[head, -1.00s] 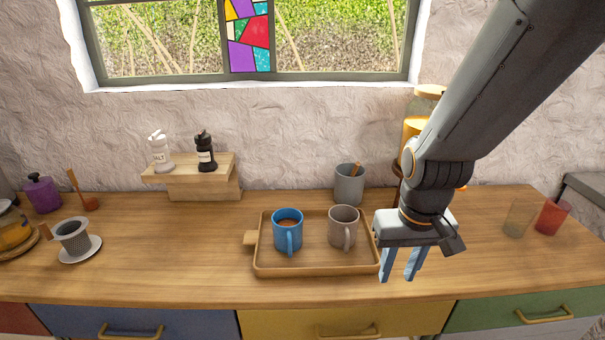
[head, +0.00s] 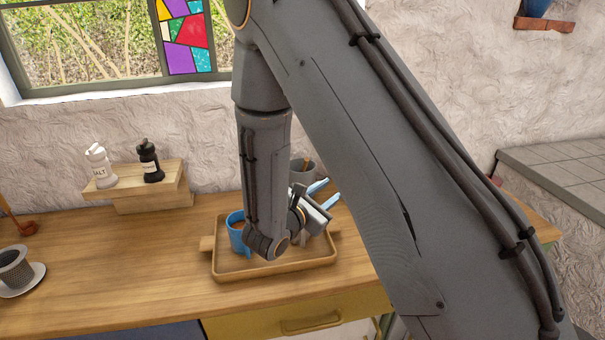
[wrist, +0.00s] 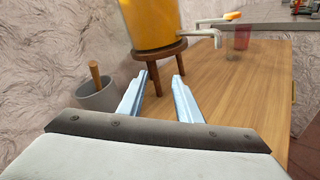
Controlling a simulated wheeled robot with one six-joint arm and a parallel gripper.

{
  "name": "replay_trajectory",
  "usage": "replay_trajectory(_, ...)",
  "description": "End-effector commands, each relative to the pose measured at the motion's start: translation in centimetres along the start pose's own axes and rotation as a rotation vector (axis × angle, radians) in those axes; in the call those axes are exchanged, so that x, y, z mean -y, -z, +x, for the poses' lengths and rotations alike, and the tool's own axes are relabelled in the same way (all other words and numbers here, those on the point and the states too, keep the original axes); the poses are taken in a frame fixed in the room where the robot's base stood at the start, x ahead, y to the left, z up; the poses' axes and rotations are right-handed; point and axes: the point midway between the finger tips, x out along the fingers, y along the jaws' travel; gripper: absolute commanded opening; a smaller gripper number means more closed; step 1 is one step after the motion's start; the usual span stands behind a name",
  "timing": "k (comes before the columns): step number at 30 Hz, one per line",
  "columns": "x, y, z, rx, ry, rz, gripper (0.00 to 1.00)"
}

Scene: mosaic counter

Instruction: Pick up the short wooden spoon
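A wooden handle (head: 306,162) sticks up out of the grey pot (head: 301,177) at the back of the counter. In the wrist view the handle (wrist: 95,73) leans in the pot (wrist: 98,98), left of my fingers; its lower end is hidden, so I cannot tell its full length. Another wooden spoon-like utensil (head: 20,224) stands at the far left. My gripper (head: 325,196) is above the tray's right side, near the pot and apart from it. In the wrist view my gripper (wrist: 160,77) is open with nothing between its fingers.
A tray (head: 275,270) holds a blue mug (head: 235,230); my arm hides its right part. A yellow container (wrist: 152,22) on a wooden stand (wrist: 160,52) is ahead of my fingers. A red glass (wrist: 242,38) stands farther right. Counter right of my fingers is clear.

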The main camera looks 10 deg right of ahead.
Motion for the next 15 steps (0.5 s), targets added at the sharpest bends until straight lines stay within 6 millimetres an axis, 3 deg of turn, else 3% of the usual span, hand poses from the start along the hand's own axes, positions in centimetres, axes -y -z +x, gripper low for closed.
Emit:
replay_trajectory(3, -4.6, 2.4, -1.6, 0.011, -0.203, -0.042, 0.32)
replay_trajectory(6, -6.9, 3.6, -2.7, 0.014, -0.307, -0.053, 0.32)
replay_trajectory(11, -8.5, 4.2, -2.9, 0.014, -0.370, -0.056, 0.32)
replay_trajectory(15, -9.3, 4.0, -1.0, 0.017, -0.371, -0.055, 0.32)
